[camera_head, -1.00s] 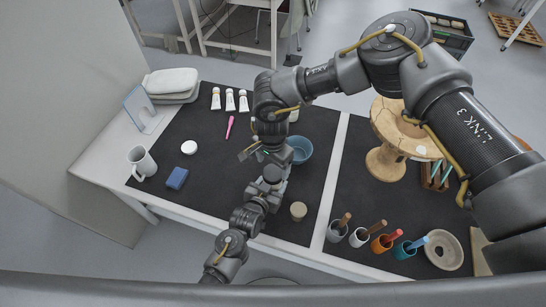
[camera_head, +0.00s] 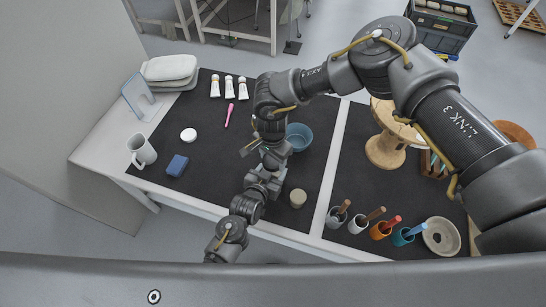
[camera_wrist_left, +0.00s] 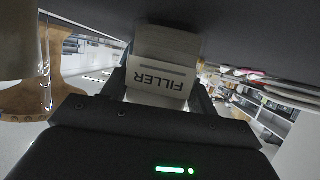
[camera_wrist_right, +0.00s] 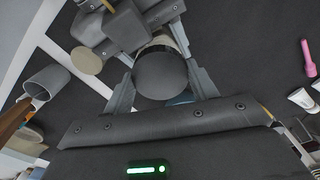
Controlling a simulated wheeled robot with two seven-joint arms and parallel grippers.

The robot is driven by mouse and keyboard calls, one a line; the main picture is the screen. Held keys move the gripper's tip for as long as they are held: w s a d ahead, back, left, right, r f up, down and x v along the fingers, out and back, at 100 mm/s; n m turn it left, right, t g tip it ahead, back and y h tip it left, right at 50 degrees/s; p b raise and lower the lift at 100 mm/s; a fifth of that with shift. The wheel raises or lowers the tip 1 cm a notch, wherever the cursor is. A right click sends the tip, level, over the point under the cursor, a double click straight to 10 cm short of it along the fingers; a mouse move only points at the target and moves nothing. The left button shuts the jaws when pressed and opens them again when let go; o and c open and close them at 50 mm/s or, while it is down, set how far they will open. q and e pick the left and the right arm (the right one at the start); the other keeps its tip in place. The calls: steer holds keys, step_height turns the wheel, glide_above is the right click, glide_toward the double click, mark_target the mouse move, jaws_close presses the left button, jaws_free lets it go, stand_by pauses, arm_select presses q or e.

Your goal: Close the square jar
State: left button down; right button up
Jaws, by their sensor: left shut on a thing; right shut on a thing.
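The square jar (camera_wrist_left: 158,72), white with a "FILLER" label, is between the fingers of my left gripper (camera_wrist_left: 165,88), which is shut on it. In the head view my left gripper (camera_head: 268,170) is mostly hidden below my right arm. My right gripper (camera_wrist_right: 163,88) is shut on a dark round lid (camera_wrist_right: 161,76). A pale band shows just beyond the lid, beside my left gripper; I cannot tell whether lid and jar touch. In the head view the two grippers meet closely over the dark mat, and the jar and lid are hard to make out.
A blue bowl (camera_head: 300,138) stands just right of the grippers, and a beige round pot (camera_head: 298,198) in front. Several cups with tools (camera_head: 381,229) line the right front. A white disc (camera_head: 188,135), blue block (camera_head: 177,165) and mug (camera_head: 142,151) lie left. The mat's left middle is free.

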arm_select(q)
steer(key=shift+r, duration=0.1)
arm_select(e)
steer(key=shift+c, duration=0.8)
steer(key=m, duration=0.6)
steer(key=o, duration=1.1)
steer(key=shift+r, duration=2.3)
steer(key=shift+c, duration=0.3)
